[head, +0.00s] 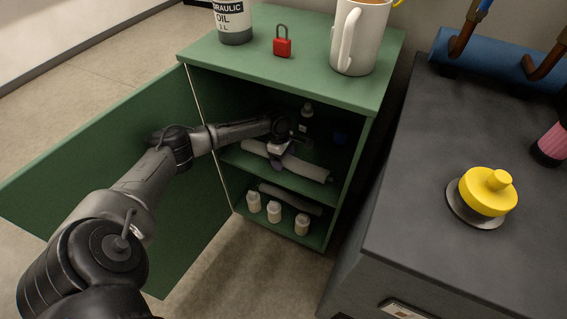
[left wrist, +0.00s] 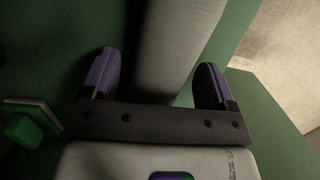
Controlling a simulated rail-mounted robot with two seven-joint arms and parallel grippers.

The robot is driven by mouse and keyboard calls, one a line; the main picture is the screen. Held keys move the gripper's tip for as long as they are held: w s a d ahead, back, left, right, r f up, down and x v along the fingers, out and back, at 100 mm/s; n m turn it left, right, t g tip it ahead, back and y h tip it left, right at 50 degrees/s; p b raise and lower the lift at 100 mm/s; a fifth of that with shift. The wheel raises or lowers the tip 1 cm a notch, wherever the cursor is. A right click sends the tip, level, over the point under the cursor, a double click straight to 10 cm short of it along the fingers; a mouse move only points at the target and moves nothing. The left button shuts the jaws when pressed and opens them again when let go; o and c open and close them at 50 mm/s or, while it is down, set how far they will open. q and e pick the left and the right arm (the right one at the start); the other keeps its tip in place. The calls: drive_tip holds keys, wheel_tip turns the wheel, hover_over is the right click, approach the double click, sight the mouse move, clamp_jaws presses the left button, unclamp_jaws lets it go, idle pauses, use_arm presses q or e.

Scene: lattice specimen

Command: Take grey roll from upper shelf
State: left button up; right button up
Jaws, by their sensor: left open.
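A long grey roll (head: 305,168) lies on the upper shelf (head: 232,155) of an open green cabinet. My left arm reaches in from the left, and its gripper (head: 279,152) is at the roll, covering part of it. In the left wrist view the left gripper (left wrist: 155,80) is open, with purple fingers either side of the roll (left wrist: 178,45). A dark gap shows beside the left finger; the right finger looks close to the roll. I cannot tell whether either finger touches it. My right gripper is not in view.
The cabinet door (head: 75,185) stands open at left. A small bottle (head: 307,112) stands deeper inside. The lower shelf holds another grey roll (head: 290,199) and white bottles (head: 274,211). A mug (head: 360,38) and red padlock (head: 282,47) are on top. A dark bench (head: 420,190) stands right.

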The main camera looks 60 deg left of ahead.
use_arm(q)
drive_tip(key=shift+f, duration=0.1)
drive_tip(key=shift+c, duration=0.2)
drive_tip(key=c, duration=1)
drive_tip(key=shift+c, duration=0.2)
